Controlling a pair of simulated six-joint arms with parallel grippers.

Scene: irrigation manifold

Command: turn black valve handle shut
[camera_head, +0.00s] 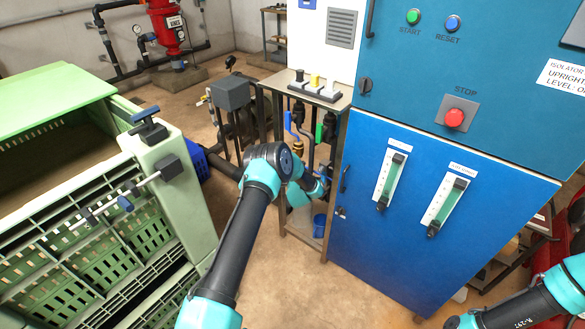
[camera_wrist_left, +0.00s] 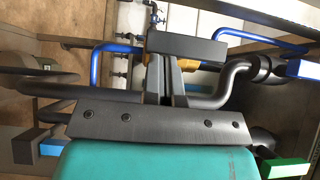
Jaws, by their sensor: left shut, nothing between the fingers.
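In the left wrist view, a black valve handle (camera_wrist_left: 187,46) shows as a dark bar lying across the picture, with brass-coloured fittings (camera_wrist_left: 207,66) partly visible behind it. My left gripper (camera_wrist_left: 170,60) is shut and empty. Its fingertips are at the lower edge of the bar in the picture; I cannot tell whether they touch it. In the head view my left arm reaches into the manifold stand (camera_head: 343,103), and its wrist hides the fingers. I cannot pick out the black handle there with certainty. My right gripper is out of view.
A blue handle (camera_wrist_left: 305,68) and a green handle (camera_wrist_left: 288,168) lie to the right in the wrist view. Dark and blue pipes (camera_wrist_left: 94,68) surround the gripper closely. The blue cabinet (camera_head: 400,230) stands right of the stand, and a green crate (camera_head: 190,215) stands left.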

